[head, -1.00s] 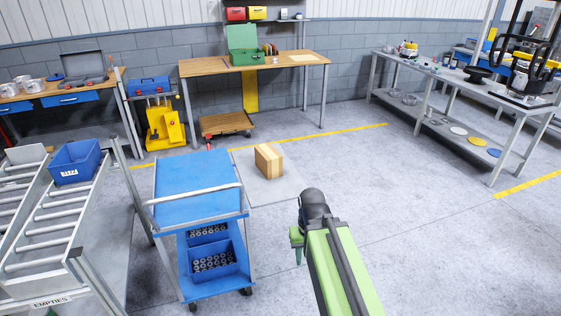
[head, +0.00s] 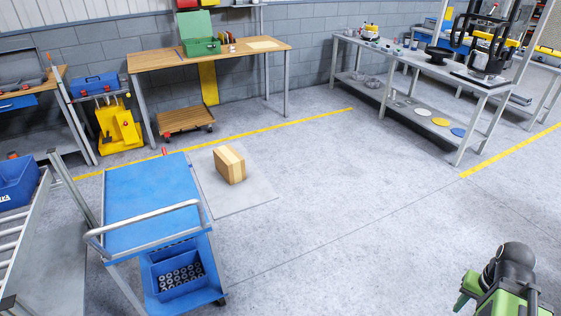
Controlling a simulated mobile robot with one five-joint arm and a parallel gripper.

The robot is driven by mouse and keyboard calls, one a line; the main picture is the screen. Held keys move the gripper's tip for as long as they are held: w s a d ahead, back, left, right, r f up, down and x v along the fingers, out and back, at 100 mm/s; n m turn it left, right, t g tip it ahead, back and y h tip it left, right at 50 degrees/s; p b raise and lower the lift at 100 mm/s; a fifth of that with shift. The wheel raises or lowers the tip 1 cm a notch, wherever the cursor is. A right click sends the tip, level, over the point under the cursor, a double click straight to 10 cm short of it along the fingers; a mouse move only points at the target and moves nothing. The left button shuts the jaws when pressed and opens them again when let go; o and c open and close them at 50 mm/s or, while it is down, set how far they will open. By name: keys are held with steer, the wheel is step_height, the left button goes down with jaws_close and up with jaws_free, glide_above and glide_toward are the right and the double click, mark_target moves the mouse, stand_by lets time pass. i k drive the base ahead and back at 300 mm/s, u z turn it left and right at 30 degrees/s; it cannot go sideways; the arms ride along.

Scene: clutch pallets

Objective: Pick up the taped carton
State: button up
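The taped carton (head: 230,165) is a small brown box with a paler tape band over its top and side. It stands on a light grey floor plate (head: 245,197), just right of the blue cart. My arm shows at the bottom right corner, green with a black joint. It is well to the right of the carton and nearer the camera, with clear floor between. The fingers of my gripper cannot be made out in this view.
The blue cart (head: 150,205) with a metal handle stands close left of the carton, with a blue bin (head: 175,275) of metal parts on its lower shelf. A low wooden dolly (head: 185,119) sits behind. A grey bench (head: 425,75) stands at right. Open floor lies in the middle.

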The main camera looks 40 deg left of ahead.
mark_target(229, 163)
steer(key=i, duration=2.45)
steer(key=u, duration=1.7)
steer(key=k, duration=0.15)
steer(key=u, duration=2.15)
steer(key=i, duration=1)
steer(key=u, duration=0.1)
